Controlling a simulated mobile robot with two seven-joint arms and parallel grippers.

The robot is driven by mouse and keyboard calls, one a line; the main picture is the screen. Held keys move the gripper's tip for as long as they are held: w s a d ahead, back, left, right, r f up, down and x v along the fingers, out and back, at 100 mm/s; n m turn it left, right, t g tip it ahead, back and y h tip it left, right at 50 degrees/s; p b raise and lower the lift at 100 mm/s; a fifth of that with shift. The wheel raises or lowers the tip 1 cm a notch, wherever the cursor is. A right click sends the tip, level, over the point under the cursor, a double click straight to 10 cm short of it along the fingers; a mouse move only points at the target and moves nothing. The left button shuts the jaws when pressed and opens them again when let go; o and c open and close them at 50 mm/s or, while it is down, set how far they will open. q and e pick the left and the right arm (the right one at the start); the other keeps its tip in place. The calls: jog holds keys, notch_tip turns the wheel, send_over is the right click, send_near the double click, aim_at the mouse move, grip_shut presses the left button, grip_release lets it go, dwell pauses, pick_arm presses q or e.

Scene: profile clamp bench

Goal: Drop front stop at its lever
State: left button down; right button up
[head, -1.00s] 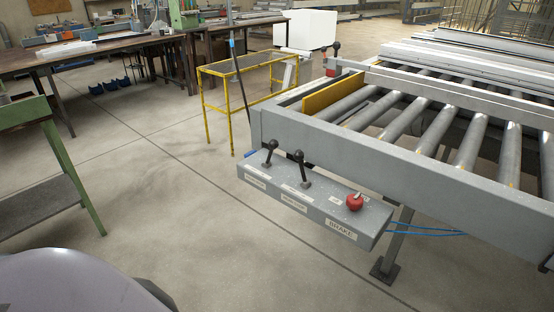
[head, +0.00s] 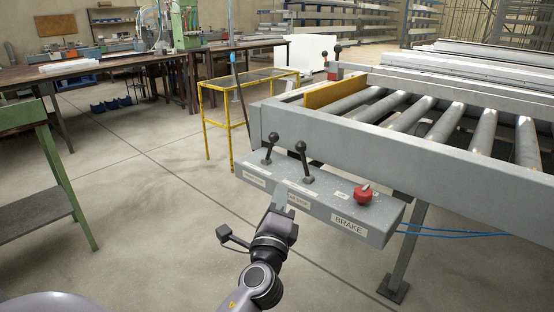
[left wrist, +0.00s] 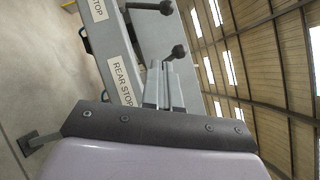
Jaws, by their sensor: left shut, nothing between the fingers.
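A grey control box (head: 372,236) hangs below the roller table's near side. It carries two black-knobbed levers: the left lever (head: 270,147) and the middle lever (head: 304,162). In the left wrist view, the label nearer the middle lever (left wrist: 178,52) reads REAR STOP (left wrist: 122,84). The label by the left lever (left wrist: 165,8) ends in STOP (left wrist: 98,9); its start is cut off. A yellow plate (head: 335,91) stands upright across the table's left end. My left gripper (head: 281,190) is shut and empty in front of the box, below the middle lever. Its fingers (left wrist: 163,86) also show in the wrist view. My right gripper is out of view.
A red knob (head: 363,193) sits at the box's right end, above the BRAKE label (head: 348,224). The roller table's frame (head: 400,155) rises behind the levers. A yellow stand (head: 228,118) is behind left, and a green-legged bench (head: 62,170) at far left.

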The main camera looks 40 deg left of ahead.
pick_arm(q)
jog(key=shift+r, duration=0.15)
jog(key=shift+w+a, duration=0.1)
notch_tip(320, 180, up, 3)
jog(key=p, duration=0.2)
send_over(277, 175)
jog(key=d, duration=0.3)
jog(key=shift+s, duration=0.3)
jog(key=shift+w+a+r+p, duration=0.15)
jog(key=shift+a+r, duration=0.1)
jog(key=shift+a, duration=0.3)
jog(key=shift+w+a+r+p, duration=0.1)
jog(key=shift+a+r+p, duration=0.1)
jog(key=shift+a, duration=0.35)
jog(key=shift+a+r, duration=0.1)
jog(key=shift+a, duration=0.2)
jog(key=shift+w+a, duration=0.15)
jog(key=shift+r, duration=0.1)
